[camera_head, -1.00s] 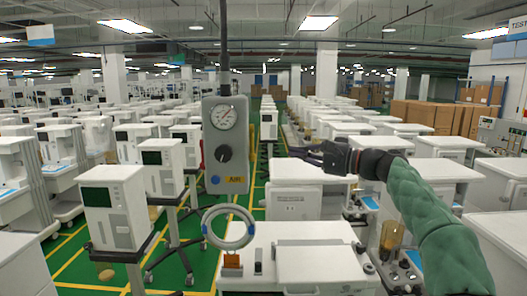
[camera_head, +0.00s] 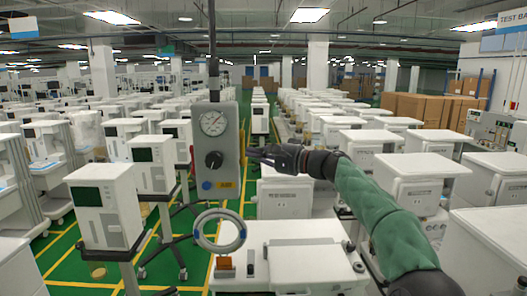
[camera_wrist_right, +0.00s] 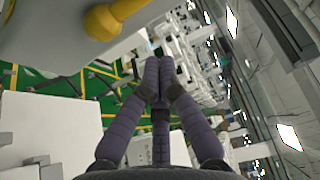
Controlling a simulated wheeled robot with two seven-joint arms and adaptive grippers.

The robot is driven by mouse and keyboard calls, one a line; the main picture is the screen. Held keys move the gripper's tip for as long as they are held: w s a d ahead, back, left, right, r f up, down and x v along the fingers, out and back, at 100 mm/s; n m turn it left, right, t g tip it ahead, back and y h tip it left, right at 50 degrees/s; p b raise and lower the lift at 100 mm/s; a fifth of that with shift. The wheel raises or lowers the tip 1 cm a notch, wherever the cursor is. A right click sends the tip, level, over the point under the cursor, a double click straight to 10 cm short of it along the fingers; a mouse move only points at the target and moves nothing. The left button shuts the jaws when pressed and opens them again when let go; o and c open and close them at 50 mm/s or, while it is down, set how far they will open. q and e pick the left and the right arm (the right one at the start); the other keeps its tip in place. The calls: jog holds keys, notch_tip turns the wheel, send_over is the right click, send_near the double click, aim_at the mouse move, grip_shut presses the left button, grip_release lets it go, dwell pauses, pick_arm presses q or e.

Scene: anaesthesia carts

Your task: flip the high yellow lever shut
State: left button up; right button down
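The grey box (camera_head: 214,145) with a round gauge, a black knob and an AIR label hangs on a pole in the head view. The yellow lever (camera_wrist_right: 113,17) shows at the top of the right wrist view, beside the grey box, with a thick rounded end. In the head view a thin yellow strip shows along the box's right edge. My right gripper (camera_head: 254,157) is just right of that edge, pointing left. In the right wrist view its fingertips (camera_wrist_right: 160,66) meet with nothing between them, below and right of the lever, apart from it in the picture. My left gripper is out of view.
A white machine (camera_head: 105,208) with a dark screen stands at left. A red part (camera_head: 192,158) shows at the box's left edge. Rows of carts fill the hall.

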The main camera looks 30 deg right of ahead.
aim_at(242, 149)
jog(key=shift+s+a+f, duration=0.1)
jog(key=shift+s+a, duration=0.35)
jog(key=shift+s, duration=0.2)
jog(key=shift+s+a, duration=0.4)
jog(key=shift+s, duration=0.2)
jog(key=shift+s, duration=0.1)
jog(key=shift+s+a, duration=0.1)
jog(key=shift+s, duration=0.05)
